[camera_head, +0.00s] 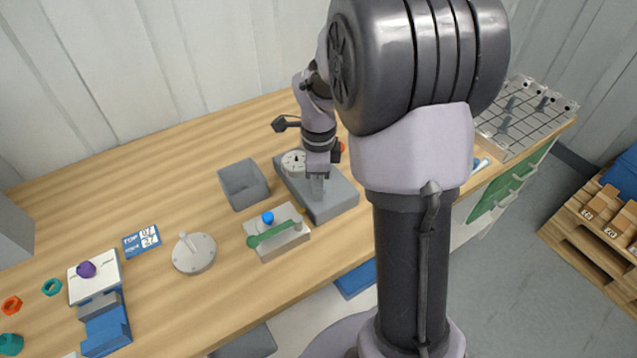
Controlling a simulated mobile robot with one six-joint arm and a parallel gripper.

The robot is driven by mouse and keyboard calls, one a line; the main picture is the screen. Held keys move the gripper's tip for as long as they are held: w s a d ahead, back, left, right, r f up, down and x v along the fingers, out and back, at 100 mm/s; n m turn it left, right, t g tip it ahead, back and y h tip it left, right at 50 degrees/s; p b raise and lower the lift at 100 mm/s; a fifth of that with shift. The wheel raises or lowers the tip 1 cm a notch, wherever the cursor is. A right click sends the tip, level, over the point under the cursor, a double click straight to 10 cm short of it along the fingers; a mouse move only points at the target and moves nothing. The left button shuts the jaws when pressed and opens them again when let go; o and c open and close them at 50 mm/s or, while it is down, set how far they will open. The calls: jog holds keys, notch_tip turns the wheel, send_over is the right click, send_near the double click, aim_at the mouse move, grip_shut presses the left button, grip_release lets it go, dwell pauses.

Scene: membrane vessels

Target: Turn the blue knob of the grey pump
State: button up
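A grey box-shaped unit (338,203) with a round white dial (293,162) stands near the middle of the bench; it looks like the grey pump. My gripper (317,188) points down over its top, with the fingertips at or just above the surface. The gripper and wrist cover part of the top, and I see no blue knob on the visible part. Whether the fingers are open, shut or around a knob cannot be told. A small blue ball-shaped knob (268,217) shows on a separate light grey block (288,242) with a green lever (272,235), in front and left of my gripper.
An open grey bin (243,184) stands left of the unit. A round grey flange with a pin (194,252) and a white plate with a purple knob (86,269) are further left. A wire rack (518,118) is at the far right. Bare wooden bench lies behind the bin.

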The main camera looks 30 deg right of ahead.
jog(key=shift+n, duration=0.3)
grip_shut()
jog(key=n+p, duration=0.2)
jog(key=n, duration=0.2)
jog(key=shift+r, duration=0.1)
jog(key=n+p, duration=0.1)
jog(key=n, duration=0.3)
jog(key=shift+p, duration=0.35)
jog(key=n+p, duration=0.2)
jog(key=n, duration=0.3)
jog(key=shift+s+n, duration=0.1)
jog(key=shift+n, duration=0.3)
jog(key=shift+n+p, duration=0.65)
jog(key=shift+n, duration=1.25)
jog(key=o, duration=1)
grip_release()
